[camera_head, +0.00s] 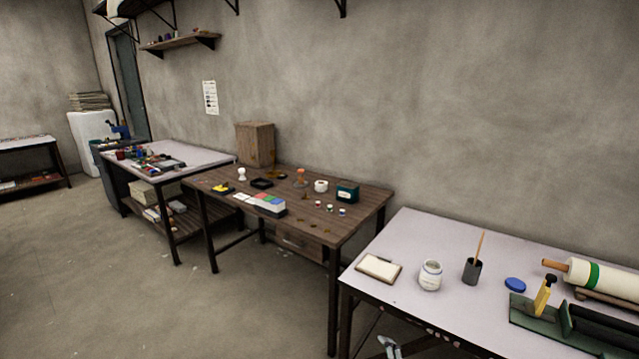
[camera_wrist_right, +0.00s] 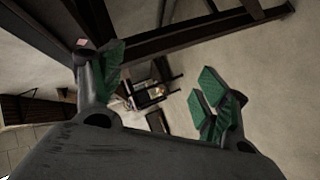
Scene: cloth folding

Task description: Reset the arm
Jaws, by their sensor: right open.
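My right gripper (camera_wrist_right: 162,92) shows in the right wrist view. Its two grey fingers with green pads stand wide apart, with nothing between them. Below and behind it are the floor and dark table frames. In the head view, a small grey metal part (camera_head: 390,347) shows at the bottom edge, below the front edge of the near table (camera_head: 400,300); I cannot tell for certain which part of me it is. My left gripper is not in view. No cloth is visible in either view.
The near table holds a notepad (camera_head: 379,268), a white jar (camera_head: 430,275), a dark cup with a stick (camera_head: 472,271), a blue lid (camera_head: 515,285) and a roller (camera_head: 600,276). A brown wooden table (camera_head: 350,215) with small items stands left of it. The floor (camera_head: 130,290) at left is clear.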

